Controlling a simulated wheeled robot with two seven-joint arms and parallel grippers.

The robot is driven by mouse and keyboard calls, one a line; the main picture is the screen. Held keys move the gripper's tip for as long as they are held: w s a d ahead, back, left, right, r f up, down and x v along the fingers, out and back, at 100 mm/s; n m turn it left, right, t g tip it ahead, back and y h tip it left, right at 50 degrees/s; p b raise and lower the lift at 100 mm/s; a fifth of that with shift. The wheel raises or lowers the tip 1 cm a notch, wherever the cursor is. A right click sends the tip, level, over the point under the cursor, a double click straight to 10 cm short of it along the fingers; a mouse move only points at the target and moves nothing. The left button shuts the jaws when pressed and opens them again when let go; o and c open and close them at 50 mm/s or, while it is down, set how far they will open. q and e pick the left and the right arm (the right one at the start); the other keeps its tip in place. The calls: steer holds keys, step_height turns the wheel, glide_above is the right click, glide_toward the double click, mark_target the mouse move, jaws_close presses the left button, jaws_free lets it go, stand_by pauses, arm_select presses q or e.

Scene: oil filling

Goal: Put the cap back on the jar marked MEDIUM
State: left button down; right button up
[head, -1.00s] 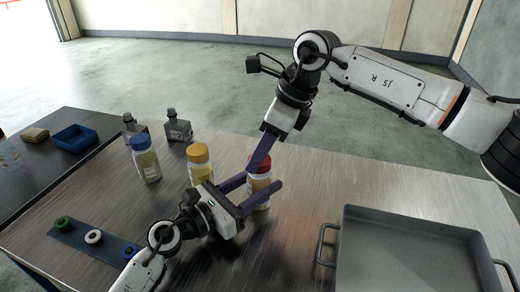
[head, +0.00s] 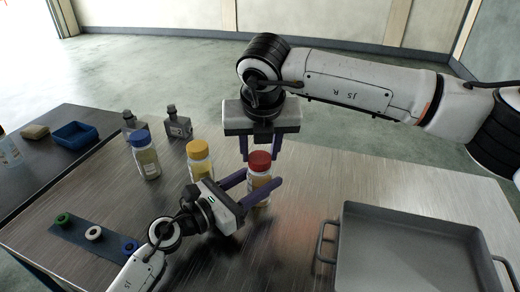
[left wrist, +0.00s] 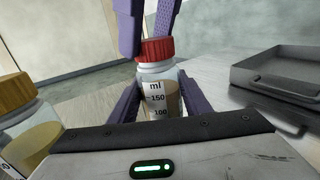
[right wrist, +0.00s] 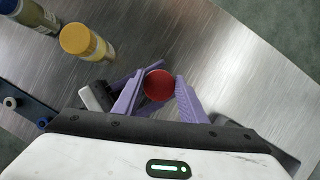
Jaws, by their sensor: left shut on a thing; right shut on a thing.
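A clear jar (head: 259,182) with amber contents stands upright on the steel table, its red cap (head: 260,160) on its mouth. My left gripper (head: 262,189) is shut around the jar's body. The left wrist view shows the jar (left wrist: 156,70) between its purple fingers, with volume marks up to 150 ml. My right gripper (head: 260,152) points down from above, shut on the red cap, which also shows between its fingers in the right wrist view (right wrist: 158,85). I cannot read MEDIUM on any jar. Whether the cap is threaded tight cannot be told.
A yellow-capped jar (head: 199,160) and a blue-capped jar (head: 146,160) stand left of the red one. Two grey bottles (head: 179,127) are behind. A strip (head: 75,232) with coloured rings lies front left. A grey tray (head: 345,240) is at right, a blue bin (head: 75,136) far left.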

steer(key=m+h, duration=0.1)
steer(key=m, duration=0.1)
steer(key=m+h, duration=0.1)
steer(key=m, duration=0.2)
steer(key=shift+a, duration=0.2)
steer(key=m, duration=0.2)
steer(key=m+g+h, duration=0.1)
steer(key=m, duration=0.1)
steer(key=shift+m+h, duration=0.3)
steer(key=shift+m, duration=0.1)
steer(key=m+g, duration=0.1)
steer(key=m, duration=0.1)
steer(key=shift+d+m+h, duration=0.15)
steer(key=shift+m+h, duration=0.15)
steer(key=o, duration=1)
steer(key=shift+r, duration=2.25)
steer(key=shift+c, duration=0.4)
